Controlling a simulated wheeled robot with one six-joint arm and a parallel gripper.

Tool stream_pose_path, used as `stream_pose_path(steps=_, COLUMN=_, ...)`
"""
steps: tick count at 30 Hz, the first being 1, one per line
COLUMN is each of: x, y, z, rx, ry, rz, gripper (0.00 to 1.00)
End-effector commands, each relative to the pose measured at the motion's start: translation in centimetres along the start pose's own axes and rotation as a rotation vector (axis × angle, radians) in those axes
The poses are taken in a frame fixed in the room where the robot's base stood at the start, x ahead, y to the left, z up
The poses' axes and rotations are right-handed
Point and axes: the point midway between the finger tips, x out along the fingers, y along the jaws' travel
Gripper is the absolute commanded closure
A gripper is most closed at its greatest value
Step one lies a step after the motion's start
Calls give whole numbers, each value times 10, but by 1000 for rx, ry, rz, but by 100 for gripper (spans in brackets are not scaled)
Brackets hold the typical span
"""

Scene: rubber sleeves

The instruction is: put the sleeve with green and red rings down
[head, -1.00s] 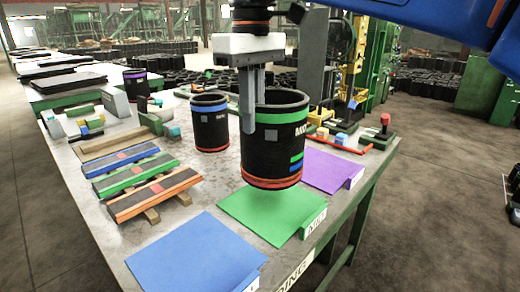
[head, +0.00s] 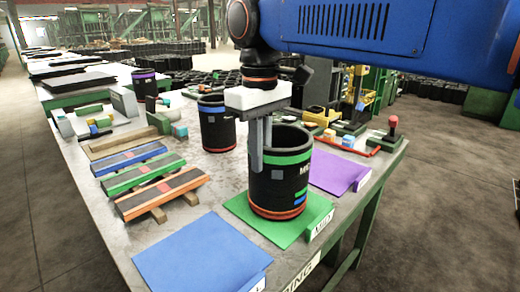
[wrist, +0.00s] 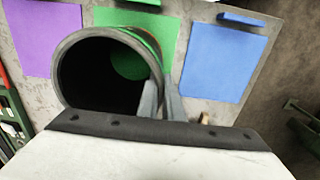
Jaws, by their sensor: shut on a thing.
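The black sleeve with a green upper ring and a red-orange lower ring (head: 280,180) stands upright over the green mat (head: 240,210), its lower end at or very near the mat. I cannot tell if it fully touches. My gripper (head: 260,160) is shut on the left side of the sleeve's wall. In the wrist view the sleeve's open mouth (wrist: 70,75) shows, with green mat visible through its bore. My gripper's fingers (wrist: 162,100) straddle the wall at the sleeve's right there.
A blue mat (head: 195,258) lies in front left and a purple mat (head: 335,170) behind right, both bare. A sleeve with blue and red rings (head: 216,125) stands behind left. Striped boards (head: 155,185) lie at left. A purple-ringed sleeve (head: 144,85) stands farther back.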

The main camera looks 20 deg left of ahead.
Motion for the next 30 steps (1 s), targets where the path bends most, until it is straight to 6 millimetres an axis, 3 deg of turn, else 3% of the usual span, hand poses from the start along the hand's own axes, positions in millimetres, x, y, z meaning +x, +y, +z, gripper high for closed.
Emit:
stream_pose_path(steps=8, x=1, y=0, z=0, rx=0, ry=1, rz=1, gripper=100)
stream_pose_path(steps=9, x=2, y=0, z=0, rx=0, ry=0, rz=0, gripper=87)
stream_pose_path(steps=11, x=2, y=0, z=0, rx=0, ry=0, rz=0, gripper=75)
stream_pose_path(steps=23, x=-4, y=0, z=-1, rx=0, ry=1, rz=0, gripper=75)
stream_pose_path(steps=30, x=-41, y=0, z=-1, rx=0, ry=2, rz=0, gripper=75)
